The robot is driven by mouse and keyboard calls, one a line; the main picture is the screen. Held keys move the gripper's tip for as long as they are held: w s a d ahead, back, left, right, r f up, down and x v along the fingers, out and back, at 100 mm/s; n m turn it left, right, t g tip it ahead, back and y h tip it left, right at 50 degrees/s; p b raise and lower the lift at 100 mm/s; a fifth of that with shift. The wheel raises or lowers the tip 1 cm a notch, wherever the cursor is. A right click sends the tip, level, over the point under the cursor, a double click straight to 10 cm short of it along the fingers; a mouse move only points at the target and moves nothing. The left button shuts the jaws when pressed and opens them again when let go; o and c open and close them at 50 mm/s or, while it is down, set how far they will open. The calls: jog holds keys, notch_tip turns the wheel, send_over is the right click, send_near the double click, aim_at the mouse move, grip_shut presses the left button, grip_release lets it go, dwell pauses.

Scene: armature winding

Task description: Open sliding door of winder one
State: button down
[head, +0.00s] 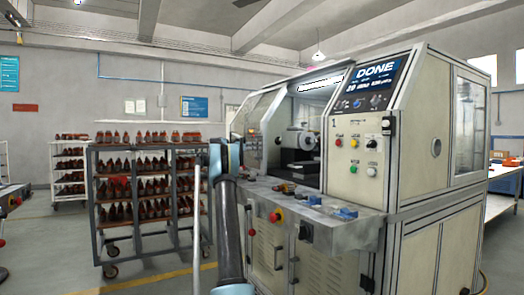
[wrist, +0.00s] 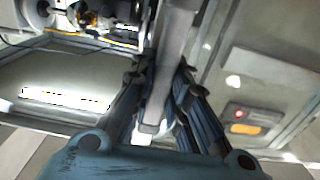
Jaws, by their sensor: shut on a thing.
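Winder one (head: 362,150) is the cream machine with a "1" on its front and a screen reading DONE. Its front opening shows the grey chuck (head: 296,139) inside. The clear sliding door (head: 250,115) appears to stand at the left of the opening, leaving the right part uncovered. In the wrist view, a grey upright bar, seemingly the door handle (wrist: 178,42), runs between the fingers of my gripper (wrist: 158,78). My gripper is shut on it. In the head view, my blue and dark arm rises in front of the machine's left end; the fingers are hard to make out there.
A ledge (head: 330,222) with buttons and small parts juts out below the opening. A rack (head: 97,215) of brown armatures stands at left, close to my arm. A table (head: 500,205) is at far right.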

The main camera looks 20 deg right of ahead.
jog(key=shift+w+a+f, duration=0.1)
jog(key=shift+w+a, duration=0.25)
jog(key=shift+a, duration=0.1)
jog(key=c, duration=1.7)
grip_release()
jog(key=shift+o, duration=0.9)
jog(key=shift+a, duration=0.2)
jog(key=shift+s+d, duration=0.15)
jog(key=shift+d, duration=0.15)
jog(key=shift+a, duration=0.1)
jog(key=a, duration=1.2)
jog(key=shift+s, duration=0.4)
